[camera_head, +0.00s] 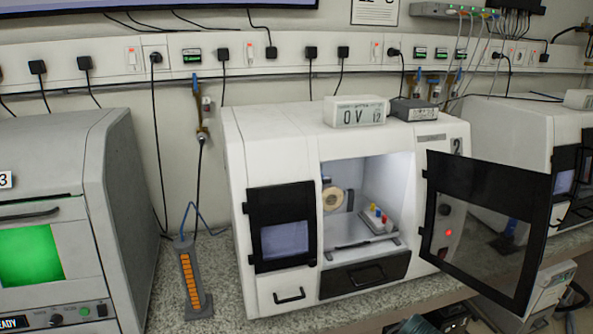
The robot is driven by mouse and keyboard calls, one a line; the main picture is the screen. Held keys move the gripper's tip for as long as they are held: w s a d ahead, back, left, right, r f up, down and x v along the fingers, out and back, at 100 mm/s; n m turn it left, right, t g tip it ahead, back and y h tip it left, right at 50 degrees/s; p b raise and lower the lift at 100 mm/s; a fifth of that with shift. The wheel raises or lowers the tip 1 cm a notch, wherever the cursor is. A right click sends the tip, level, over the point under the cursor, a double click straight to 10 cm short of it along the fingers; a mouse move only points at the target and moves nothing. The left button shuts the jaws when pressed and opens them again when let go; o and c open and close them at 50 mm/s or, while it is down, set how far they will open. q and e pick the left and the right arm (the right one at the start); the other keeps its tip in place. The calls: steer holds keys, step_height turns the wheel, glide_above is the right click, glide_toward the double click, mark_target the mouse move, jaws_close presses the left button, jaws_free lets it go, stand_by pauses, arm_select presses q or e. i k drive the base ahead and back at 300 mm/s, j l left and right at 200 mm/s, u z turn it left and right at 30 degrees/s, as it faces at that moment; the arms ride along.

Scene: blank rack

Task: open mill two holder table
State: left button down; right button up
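Mill two (270,160) is the white machine in the middle of the counter, marked with a 2 at its upper right. Its black-framed clear door (483,277) is swung wide open to the right. Inside the lit chamber, a light grey block (378,222) carries small red, blue and yellow knobs, at the right. A flat plate lies below it, and a round beige disc (332,198) sits at the left. I cannot tell which part is the holder table. Neither of my grippers is clearly in view.
Grey machine 3 (95,170) stands left, another white machine (510,120) right. An orange-grey upright holder (192,280) stands on the counter. Unclear dark items show at the bottom edge.

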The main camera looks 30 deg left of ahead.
mark_target(346, 227)
steer(key=u, duration=0.95)
